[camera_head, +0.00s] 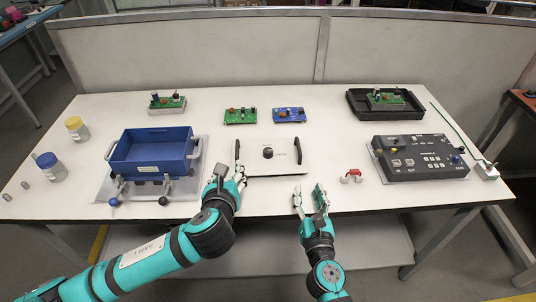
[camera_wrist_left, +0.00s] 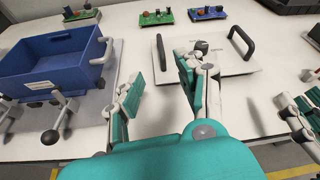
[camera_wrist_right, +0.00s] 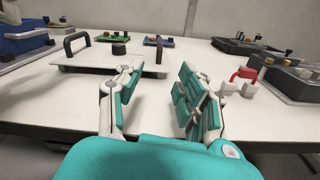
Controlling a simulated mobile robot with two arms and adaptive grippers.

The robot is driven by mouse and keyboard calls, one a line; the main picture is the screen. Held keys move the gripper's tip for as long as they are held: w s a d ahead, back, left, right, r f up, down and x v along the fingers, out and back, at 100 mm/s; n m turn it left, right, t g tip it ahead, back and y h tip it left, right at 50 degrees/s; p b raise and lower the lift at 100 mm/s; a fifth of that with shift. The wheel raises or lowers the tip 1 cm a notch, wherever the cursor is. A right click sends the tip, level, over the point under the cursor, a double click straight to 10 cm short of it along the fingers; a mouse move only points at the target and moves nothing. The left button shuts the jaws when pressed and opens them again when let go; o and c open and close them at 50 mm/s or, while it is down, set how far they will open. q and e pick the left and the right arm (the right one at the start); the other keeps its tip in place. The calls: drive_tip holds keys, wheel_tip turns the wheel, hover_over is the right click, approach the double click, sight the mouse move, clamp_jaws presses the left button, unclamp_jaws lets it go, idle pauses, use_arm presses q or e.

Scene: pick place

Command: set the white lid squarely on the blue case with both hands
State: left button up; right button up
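The blue case (camera_head: 152,152) is an open-topped box on a grey plate at the left of the table. The white lid (camera_head: 268,165) lies flat on the table right of the case, with a black knob in its middle and a black handle at each side. It also shows in the left wrist view (camera_wrist_left: 207,60) and in the right wrist view (camera_wrist_right: 112,60). My left gripper (camera_head: 227,176) is open and empty near the lid's left handle (camera_head: 237,150). My right gripper (camera_head: 310,189) is open and empty in front of the lid's right handle (camera_head: 298,150), near the front edge.
Two clamps with ball ends (camera_head: 163,200) stand at the case's front. Green (camera_head: 241,116) and blue (camera_head: 289,115) circuit boards lie behind the lid. A black control box (camera_head: 420,158) and a small red part (camera_head: 351,175) are at the right. Jars (camera_head: 51,167) stand far left.

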sight(237, 146)
drive_tip(key=shift+w, duration=0.1)
